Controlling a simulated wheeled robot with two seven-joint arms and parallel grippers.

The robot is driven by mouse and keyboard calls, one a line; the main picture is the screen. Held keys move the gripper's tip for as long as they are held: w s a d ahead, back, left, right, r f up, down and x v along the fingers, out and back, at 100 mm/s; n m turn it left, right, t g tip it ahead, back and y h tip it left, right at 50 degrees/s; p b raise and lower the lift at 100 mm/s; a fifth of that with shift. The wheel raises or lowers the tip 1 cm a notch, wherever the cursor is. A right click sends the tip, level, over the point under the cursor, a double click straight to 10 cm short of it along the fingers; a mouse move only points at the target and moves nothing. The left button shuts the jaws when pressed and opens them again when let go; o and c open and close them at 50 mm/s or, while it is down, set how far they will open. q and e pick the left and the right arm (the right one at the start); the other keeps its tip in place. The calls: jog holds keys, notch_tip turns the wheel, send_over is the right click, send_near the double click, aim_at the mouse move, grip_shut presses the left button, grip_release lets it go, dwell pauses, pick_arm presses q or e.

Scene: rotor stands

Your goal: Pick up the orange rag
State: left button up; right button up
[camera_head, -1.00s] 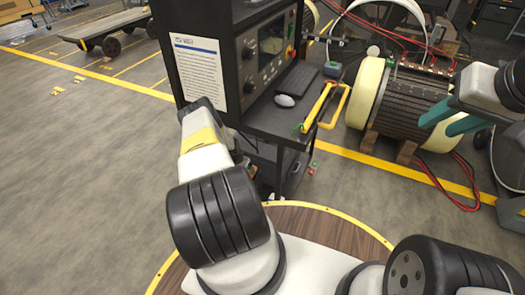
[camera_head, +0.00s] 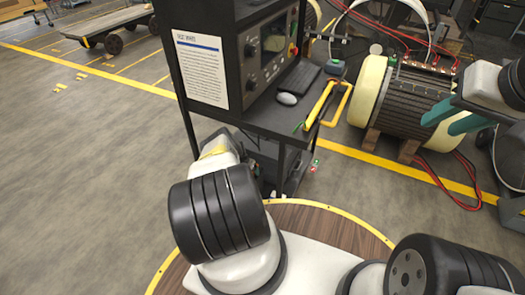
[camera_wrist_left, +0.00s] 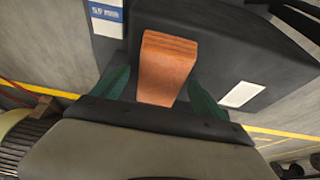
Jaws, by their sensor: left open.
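In the left wrist view an orange, folded-looking piece (camera_wrist_left: 167,68), which I take to be the orange rag, lies against a dark surface. The teal fingers of my left gripper (camera_wrist_left: 158,92) are open, one on each side of it, with a gap visible at both sides. Whether they touch it cannot be told. In the head view my left arm reaches down beside the black cart; its gripper and the rag are hidden there. My right gripper (camera_head: 440,125) is open and empty in front of the motor at the right.
The black cart (camera_head: 270,118) has a control panel, a keyboard (camera_head: 299,80), a mouse (camera_head: 287,99) and a yellow handle (camera_head: 322,104). A large motor (camera_head: 402,102) stands on wood blocks to its right, with red cables.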

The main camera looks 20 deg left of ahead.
pick_arm(q)
jog(key=shift+f, duration=0.25)
dwell(0.4)
jog(key=shift+c, duration=0.4)
jog(key=c, duration=1.4)
jog(key=shift+o, duration=0.2)
jog(key=shift+r, duration=0.3)
